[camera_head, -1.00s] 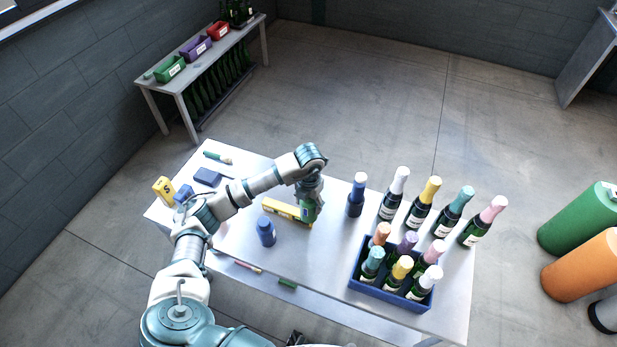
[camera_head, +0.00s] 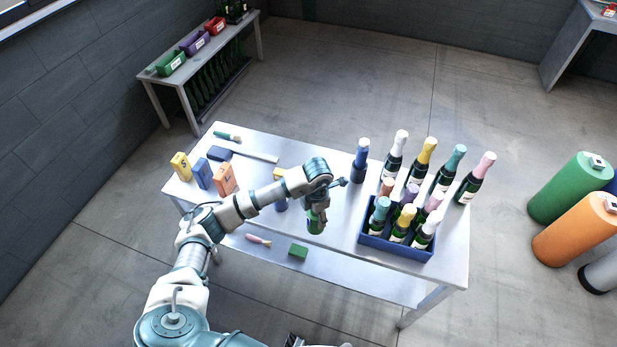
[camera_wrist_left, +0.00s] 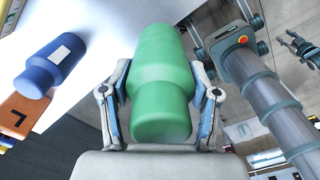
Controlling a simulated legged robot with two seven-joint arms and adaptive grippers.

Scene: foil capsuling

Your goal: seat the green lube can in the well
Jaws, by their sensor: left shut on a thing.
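The green lube can (camera_head: 316,224) hangs in my left gripper (camera_head: 317,208), at the front edge of the white table in the head view. In the left wrist view the can (camera_wrist_left: 160,65) is clasped between the two fingers of the left gripper (camera_wrist_left: 160,95), one on each side. I cannot make out the well in either view. A small dark gripper shape, possibly my right gripper (camera_wrist_left: 300,46), shows at the right of the left wrist view; its jaw state is unclear.
A blue can (camera_wrist_left: 50,65) and an orange block (camera_wrist_left: 18,117) are left of the green can. A blue crate (camera_head: 394,250) of foil-topped bottles stands at the table's right, with several bottles behind it. A green block (camera_head: 298,251) lies on the lower shelf.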

